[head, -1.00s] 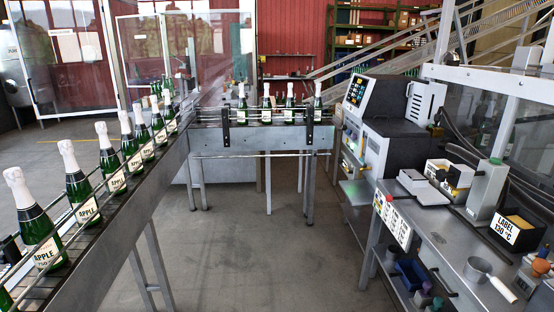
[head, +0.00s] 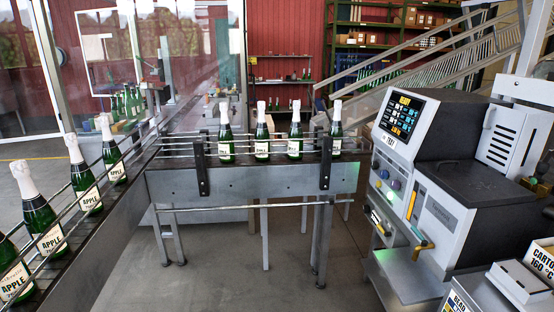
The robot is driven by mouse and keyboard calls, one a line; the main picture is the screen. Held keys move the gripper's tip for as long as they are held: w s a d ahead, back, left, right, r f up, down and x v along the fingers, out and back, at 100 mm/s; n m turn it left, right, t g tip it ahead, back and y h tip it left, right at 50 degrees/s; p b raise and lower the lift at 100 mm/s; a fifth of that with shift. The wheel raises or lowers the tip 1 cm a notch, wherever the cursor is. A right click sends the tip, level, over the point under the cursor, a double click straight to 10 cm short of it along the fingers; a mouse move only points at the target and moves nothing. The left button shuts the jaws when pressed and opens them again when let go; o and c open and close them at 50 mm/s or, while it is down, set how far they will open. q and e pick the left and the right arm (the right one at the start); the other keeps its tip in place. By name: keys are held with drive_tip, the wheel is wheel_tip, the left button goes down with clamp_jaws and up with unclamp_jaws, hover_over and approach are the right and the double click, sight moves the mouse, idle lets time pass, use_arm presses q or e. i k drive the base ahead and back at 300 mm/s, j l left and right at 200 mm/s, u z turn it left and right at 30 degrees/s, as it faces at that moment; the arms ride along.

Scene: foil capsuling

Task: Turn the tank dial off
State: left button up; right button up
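A grey hot-melt style machine (head: 450,190) stands at the right, with a dark lit display panel (head: 402,116) on its upper part. The display reads READY in its top line; the smaller lines are hard to read. Below it, on the light front face, are small round knobs or buttons (head: 395,184), a yellow-edged slot (head: 412,204) and a yellow lever-like handle (head: 423,248). I cannot tell which small control is the tank dial, nor its setting. Neither of my grippers is in view.
A conveyor (head: 255,180) with several green bottles crosses ahead, left of the machine. Another bottle conveyor (head: 100,230) runs along the left. Boxes, one labelled CARTON 160 °C (head: 538,262), sit at the lower right. Open floor (head: 225,270) lies between the conveyors and machine.

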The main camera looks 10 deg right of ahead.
sight(375, 164)
drive_tip(key=i, duration=1.1)
drive_tip(key=i+u, duration=0.3)
drive_tip(key=u, duration=0.2)
drive_tip(key=i+l+u, duration=0.2)
drive_tip(key=u, duration=0.3)
drive_tip(key=i+l+u, duration=0.1)
drive_tip(key=u, duration=0.55)
drive_tip(key=l+u, duration=0.1)
drive_tip(key=u, duration=0.6)
drive_tip(key=i+l+u, duration=0.1)
drive_tip(key=u, duration=0.55)
drive_tip(key=l+u, duration=0.2)
drive_tip(key=u, duration=0.5)
drive_tip(key=l+u, duration=0.1)
drive_tip(key=u, duration=0.55)
drive_tip(key=k+l+u, duration=0.1)
drive_tip(key=u, duration=0.6)
drive_tip(key=k+u, duration=0.1)
drive_tip(key=u, duration=0.55)
drive_tip(key=k+u, duration=0.15)
drive_tip(key=u, duration=0.55)
